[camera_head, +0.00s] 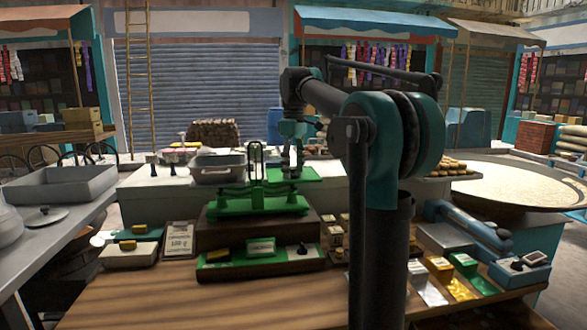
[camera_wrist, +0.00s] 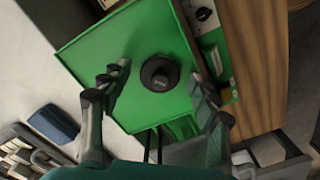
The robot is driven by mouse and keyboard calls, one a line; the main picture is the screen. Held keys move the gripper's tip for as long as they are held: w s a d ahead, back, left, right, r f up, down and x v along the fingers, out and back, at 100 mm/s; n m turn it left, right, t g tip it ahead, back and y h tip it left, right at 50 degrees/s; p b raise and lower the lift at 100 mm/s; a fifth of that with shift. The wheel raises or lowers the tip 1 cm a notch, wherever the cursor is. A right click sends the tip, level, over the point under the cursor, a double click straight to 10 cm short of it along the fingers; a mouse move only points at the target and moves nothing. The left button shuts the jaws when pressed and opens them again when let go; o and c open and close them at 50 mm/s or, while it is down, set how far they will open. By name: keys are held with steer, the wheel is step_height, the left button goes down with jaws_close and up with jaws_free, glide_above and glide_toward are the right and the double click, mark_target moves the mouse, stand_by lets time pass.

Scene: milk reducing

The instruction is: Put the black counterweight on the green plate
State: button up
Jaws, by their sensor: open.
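The black counterweight (camera_wrist: 159,76) is round with a knob on top. In the wrist view it appears to stand upright on the green plate (camera_wrist: 100,53), near the plate's middle. My gripper (camera_wrist: 160,73) is open, with one finger on each side of the counterweight and a visible gap to both. In the head view my gripper (camera_head: 293,155) points down over the green plate (camera_head: 312,174), on the right side of the green balance scale (camera_head: 257,195). The counterweight is hard to make out in the head view, partly hidden by my gripper.
A grey pan (camera_head: 217,168) sits on the scale's left side. The scale stands on a dark wooden box with a green front panel (camera_head: 262,258). Small boxes (camera_head: 440,268) lie at right, and a card (camera_head: 180,240) stands at left. The front wooden tabletop (camera_head: 200,300) is clear.

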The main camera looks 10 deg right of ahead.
mark_target(294, 169)
steer(key=shift+r, duration=0.1)
step_height(294, 169, up, 12)
stand_by(0.5)
steer(key=shift+s, duration=0.1)
